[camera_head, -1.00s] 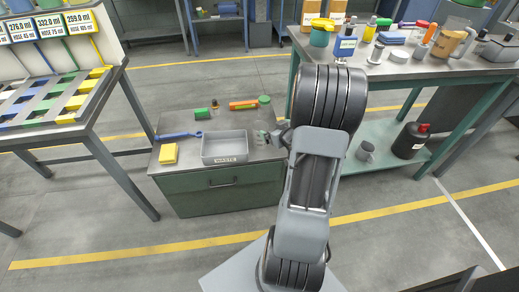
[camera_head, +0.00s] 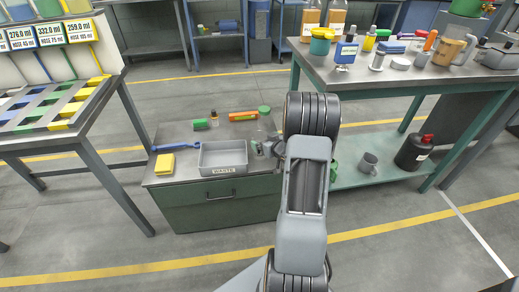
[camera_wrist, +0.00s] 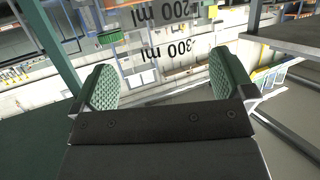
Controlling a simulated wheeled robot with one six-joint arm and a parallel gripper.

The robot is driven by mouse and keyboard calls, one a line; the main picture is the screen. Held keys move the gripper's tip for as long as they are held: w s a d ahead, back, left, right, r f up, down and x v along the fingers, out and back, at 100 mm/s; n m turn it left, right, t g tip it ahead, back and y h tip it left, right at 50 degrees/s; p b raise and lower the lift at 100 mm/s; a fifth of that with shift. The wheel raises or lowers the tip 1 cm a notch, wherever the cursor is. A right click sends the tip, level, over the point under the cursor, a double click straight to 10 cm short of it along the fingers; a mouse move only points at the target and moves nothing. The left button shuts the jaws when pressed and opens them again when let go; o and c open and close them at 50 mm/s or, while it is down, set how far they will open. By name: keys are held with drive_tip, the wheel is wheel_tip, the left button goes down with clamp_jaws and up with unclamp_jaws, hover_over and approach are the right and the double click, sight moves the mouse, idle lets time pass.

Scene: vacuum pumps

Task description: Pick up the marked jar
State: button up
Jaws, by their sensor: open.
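My gripper (camera_head: 258,147) is low over the right side of the green cabinet, just right of the grey waste bin. In the wrist view my gripper (camera_wrist: 162,88) is open, with a green ribbed pad on each side. Between the pads, large upside-down "300 ml" and "200 ml" marks show on a see-through surface, which looks like the marked jar (camera_wrist: 175,50). Its outline is hard to make out, and I cannot tell whether a pad touches it. In the head view I cannot make the jar out; my arm and gripper cover that area.
The waste bin (camera_head: 222,158), yellow sponge (camera_head: 164,164), blue wrench (camera_head: 178,148), green cylinder (camera_head: 200,124) and orange tool (camera_head: 243,116) lie on the cabinet (camera_head: 225,212). A workbench (camera_head: 420,80) with several containers stands right; a striped rack table (camera_head: 60,117) stands left.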

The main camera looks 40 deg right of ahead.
sight(256, 136)
drive_tip(key=shift+b+x, duration=0.5)
drive_tip(key=shift+x, duration=1.65)
drive_tip(key=shift+c, duration=0.4)
drive_tip(key=shift+a, duration=0.1)
drive_tip(key=c, duration=1.2)
drive_tip(key=shift+r, duration=0.15)
